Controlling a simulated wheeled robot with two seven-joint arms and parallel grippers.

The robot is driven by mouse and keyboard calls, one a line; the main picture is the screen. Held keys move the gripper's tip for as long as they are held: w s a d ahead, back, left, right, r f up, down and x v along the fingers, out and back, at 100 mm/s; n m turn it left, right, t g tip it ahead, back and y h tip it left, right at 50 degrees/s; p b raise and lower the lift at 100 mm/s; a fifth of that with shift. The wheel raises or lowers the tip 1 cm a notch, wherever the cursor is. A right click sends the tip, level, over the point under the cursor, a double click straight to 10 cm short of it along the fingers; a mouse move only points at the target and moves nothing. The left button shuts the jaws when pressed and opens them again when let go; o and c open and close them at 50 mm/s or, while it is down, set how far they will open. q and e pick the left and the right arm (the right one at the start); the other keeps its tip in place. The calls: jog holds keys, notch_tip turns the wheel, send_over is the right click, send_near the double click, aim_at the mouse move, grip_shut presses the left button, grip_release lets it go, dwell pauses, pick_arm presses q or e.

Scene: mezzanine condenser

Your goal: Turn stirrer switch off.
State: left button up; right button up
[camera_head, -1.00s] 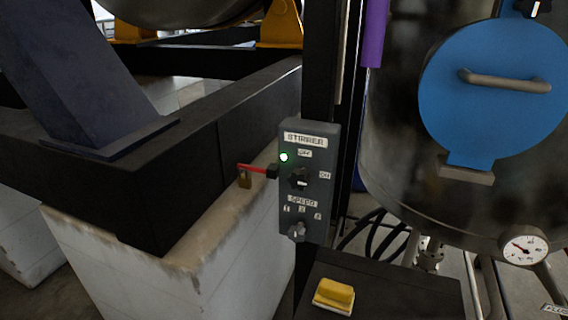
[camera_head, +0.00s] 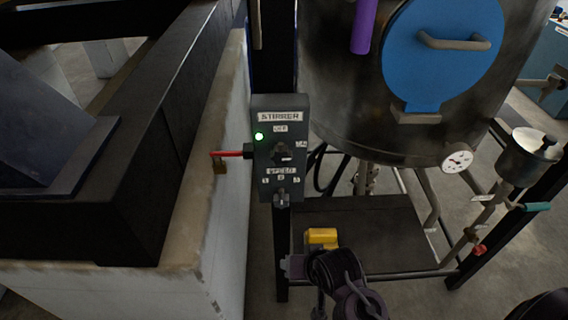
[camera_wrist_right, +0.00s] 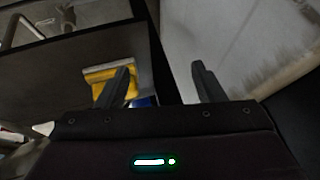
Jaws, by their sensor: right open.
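The grey stirrer switch box (camera_head: 279,185) is on a dark post in the middle of the head view. Its black stirrer knob (camera_head: 281,153) sits between the OFF label (camera_head: 280,129) above and the ON label (camera_head: 301,144) at right; its pale mark appears to point right, toward ON. The green lamp (camera_head: 259,136) is lit. A smaller speed knob (camera_head: 281,199) is below. My right gripper (camera_head: 292,266) is below the box, apart from it. In the right wrist view my right gripper (camera_wrist_right: 163,82) is open and empty. My left gripper is not in view.
A yellow object (camera_head: 321,237) lies on a dark platform (camera_head: 375,220) close to my right gripper. A steel vessel (camera_head: 335,85) with a blue hatch stands behind at right.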

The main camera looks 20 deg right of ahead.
aim_at(283, 160)
jog(key=w+a+r+m+t+h, duration=0.1)
jog(key=w+a+r+m+t, duration=0.1)
jog(key=w+r+m+t, duration=0.35)
jog(key=w+a+r+m+t, duration=0.2)
jog(key=r+m, duration=0.5)
jog(key=m, duration=0.1)
notch_tip(283, 160, up, 9)
jog(key=s+d+m+t+h+p, duration=0.15)
jog(key=m+t+h, duration=0.3)
jog(key=m, duration=0.95)
jog(key=shift+n+g+h, duration=0.25)
jog(key=shift+g+h, duration=0.1)
jog(key=shift+g, duration=0.15)
jog(key=p+x, duration=0.2)
jog(key=x, duration=0.4)
jog(key=shift+w+p, duration=0.3)
jog(key=shift+w+d+f, duration=0.15)
jog(key=shift+w+d, duration=0.1)
jog(key=shift+w, duration=0.2)
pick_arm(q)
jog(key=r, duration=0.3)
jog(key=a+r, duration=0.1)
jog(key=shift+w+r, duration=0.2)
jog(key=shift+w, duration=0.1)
pick_arm(e)
jog(key=c, duration=1)
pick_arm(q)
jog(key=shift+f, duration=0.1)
pick_arm(e)
jog(key=shift+o, duration=0.2)
